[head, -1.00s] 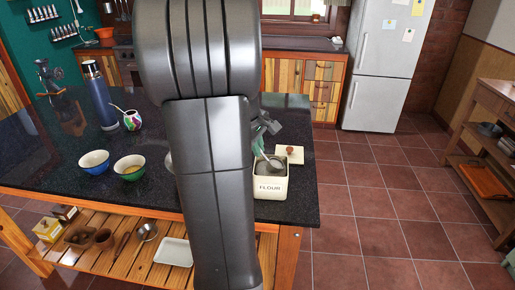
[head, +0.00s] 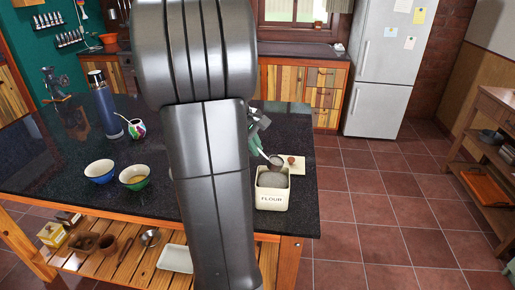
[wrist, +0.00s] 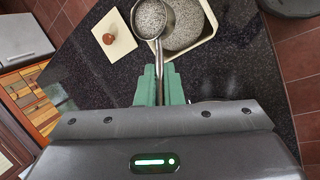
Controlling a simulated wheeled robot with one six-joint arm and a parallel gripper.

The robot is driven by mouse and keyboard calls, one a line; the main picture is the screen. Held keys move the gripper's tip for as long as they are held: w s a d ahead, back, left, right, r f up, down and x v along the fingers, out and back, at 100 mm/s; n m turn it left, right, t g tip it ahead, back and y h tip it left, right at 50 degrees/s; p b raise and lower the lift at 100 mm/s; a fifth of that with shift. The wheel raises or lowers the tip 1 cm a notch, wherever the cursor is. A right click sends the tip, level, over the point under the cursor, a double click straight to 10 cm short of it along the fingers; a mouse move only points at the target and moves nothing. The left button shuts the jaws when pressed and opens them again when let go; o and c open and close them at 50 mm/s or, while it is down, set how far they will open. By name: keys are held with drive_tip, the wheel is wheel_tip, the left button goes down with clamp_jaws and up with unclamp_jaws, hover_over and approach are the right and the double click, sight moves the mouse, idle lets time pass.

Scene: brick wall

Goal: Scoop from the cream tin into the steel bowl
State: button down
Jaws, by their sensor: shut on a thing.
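The cream tin (head: 272,202), marked FLOUR, stands open near the worktop's right corner. In the wrist view, its rim (wrist: 210,38) surrounds grey speckled grain. My gripper (wrist: 159,75) is shut on the handle of a metal scoop (wrist: 158,45). The scoop's round cup holds a heap of the same grain and is above the tin's edge nearest the lid. In the head view, the scoop cup (head: 276,161) is just above the tin, and my gripper (head: 256,142) is behind it. I cannot make out the steel bowl on the worktop; my arm hides part of it.
The tin's square lid (wrist: 113,38) with a wooden knob lies beside the tin. A blue bowl (head: 99,172), a green bowl (head: 134,177), a patterned cup (head: 137,129) and a blue flask (head: 107,113) stand left of my arm. The worktop (head: 300,205) ends just right of the tin.

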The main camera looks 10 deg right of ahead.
drive_tip(key=shift+w+a+r+h+p, duration=0.15)
drive_tip(key=shift+a+r+h+p, duration=0.4)
drive_tip(key=shift+r+h, duration=0.35)
drive_tip(key=shift+a+r, duration=0.1)
drive_tip(key=shift+r, duration=0.05)
